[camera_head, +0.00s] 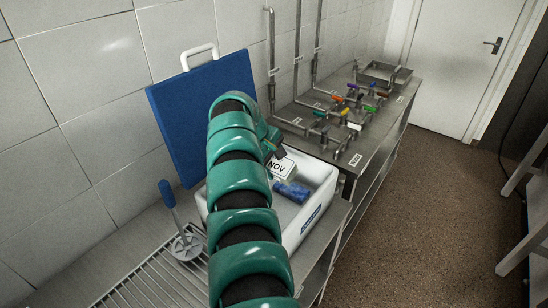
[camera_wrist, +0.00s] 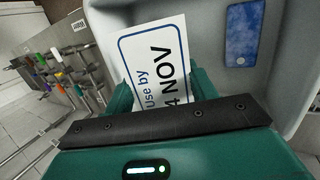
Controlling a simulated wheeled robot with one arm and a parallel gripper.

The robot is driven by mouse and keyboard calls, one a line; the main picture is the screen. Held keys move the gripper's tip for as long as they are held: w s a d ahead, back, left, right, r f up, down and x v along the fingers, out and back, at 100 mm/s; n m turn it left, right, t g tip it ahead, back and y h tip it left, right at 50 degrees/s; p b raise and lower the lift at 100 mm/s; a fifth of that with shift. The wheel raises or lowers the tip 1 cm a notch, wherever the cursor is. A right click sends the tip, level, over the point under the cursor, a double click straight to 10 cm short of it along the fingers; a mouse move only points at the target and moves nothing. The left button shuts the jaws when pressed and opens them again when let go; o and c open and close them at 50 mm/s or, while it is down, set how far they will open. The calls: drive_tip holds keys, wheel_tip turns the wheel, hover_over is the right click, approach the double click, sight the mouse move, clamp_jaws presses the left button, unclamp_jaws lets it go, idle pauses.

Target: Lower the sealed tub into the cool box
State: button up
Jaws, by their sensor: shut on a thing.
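The white cool box (camera_head: 318,204) stands open on the metal counter, its blue lid (camera_head: 203,112) raised against the wall. My gripper (camera_head: 272,147) is over the box, shut on the white sealed tub (camera_head: 283,169). In the wrist view the tub (camera_wrist: 155,65) shows a label reading "Use by" and "4 NOV", tilted between the jaws of my gripper (camera_wrist: 163,98). A blue ice pack (camera_head: 293,191) lies in the box beside the tub; it also shows in the wrist view (camera_wrist: 243,35). The tub's underside is hidden, so I cannot tell whether it touches the box floor.
A wire rack (camera_head: 140,290) and a blue-handled tool (camera_head: 181,230) are left of the box. Beyond it, pipes and coloured valve handles (camera_head: 350,105) crowd the counter. The floor (camera_head: 430,200) at the right is clear; a shelf frame (camera_head: 525,180) stands at the right edge.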

drive_tip(key=shift+f+b, duration=1.85)
drive_tip(key=shift+f, duration=4.15)
drive_tip(key=o, duration=1.8)
drive_tip(key=shift+o, duration=0.2)
drive_tip(key=shift+r+p, duration=2.3)
drive_tip(key=shift+r, duration=1.95)
drive_tip(key=shift+r+p, duration=1.15)
drive_tip(key=shift+r, duration=2.1)
